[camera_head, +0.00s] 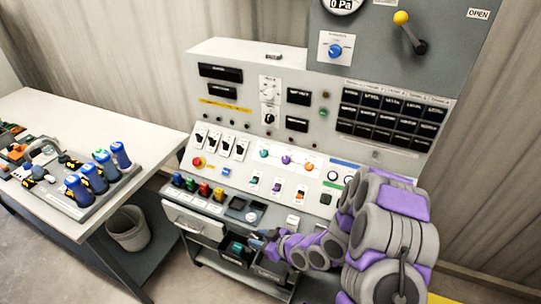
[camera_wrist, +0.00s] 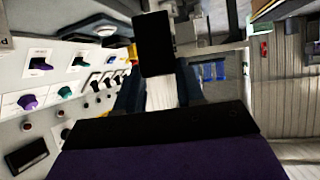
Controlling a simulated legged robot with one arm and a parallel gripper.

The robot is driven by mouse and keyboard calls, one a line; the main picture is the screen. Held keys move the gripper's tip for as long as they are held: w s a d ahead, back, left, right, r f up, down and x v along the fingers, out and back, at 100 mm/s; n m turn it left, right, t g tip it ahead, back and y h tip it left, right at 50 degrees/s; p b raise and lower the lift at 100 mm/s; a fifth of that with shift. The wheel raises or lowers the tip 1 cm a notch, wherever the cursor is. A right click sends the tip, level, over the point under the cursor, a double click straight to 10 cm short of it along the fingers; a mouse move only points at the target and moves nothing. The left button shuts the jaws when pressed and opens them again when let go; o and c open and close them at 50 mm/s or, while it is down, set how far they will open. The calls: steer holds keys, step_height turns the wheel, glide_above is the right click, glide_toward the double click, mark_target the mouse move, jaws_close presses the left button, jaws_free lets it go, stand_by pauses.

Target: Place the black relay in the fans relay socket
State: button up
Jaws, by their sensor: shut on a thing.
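The black relay (camera_wrist: 153,43) shows in the wrist view as a plain dark block at the end of my gripper (camera_wrist: 158,82). The gripper is shut on it, with a dark finger on either side. In the head view my gripper (camera_head: 262,237) is small, low at the console's front edge, above the dark bins; the relay cannot be made out there. The control console (camera_head: 235,140) has a sloped panel of switches and knobs. I cannot tell which part is the fans relay socket; no such label is readable.
Blue, green, red and yellow pieces (camera_head: 204,189) stand in a row on the console's front ledge. Dark open bins (camera_head: 237,250) sit below it. A white table (camera_head: 40,110) with a grey tray (camera_head: 85,208) of blue-topped items is at left, a bucket (camera_head: 128,228) beneath.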

steer(key=w+d+r+m+t+h, duration=0.3)
steer(key=w+d+r+m+t, duration=0.15)
steer(key=w+d+r, duration=0.35)
steer(key=w+d+r+m+h, duration=0.5)
steer(key=d+r+m+h, duration=0.15)
steer(key=d+r, duration=0.4)
steer(key=v, duration=0.6)
steer(key=shift+s+t, duration=0.35)
steer(key=shift+h, duration=0.25)
steer(key=shift+f, duration=0.1)
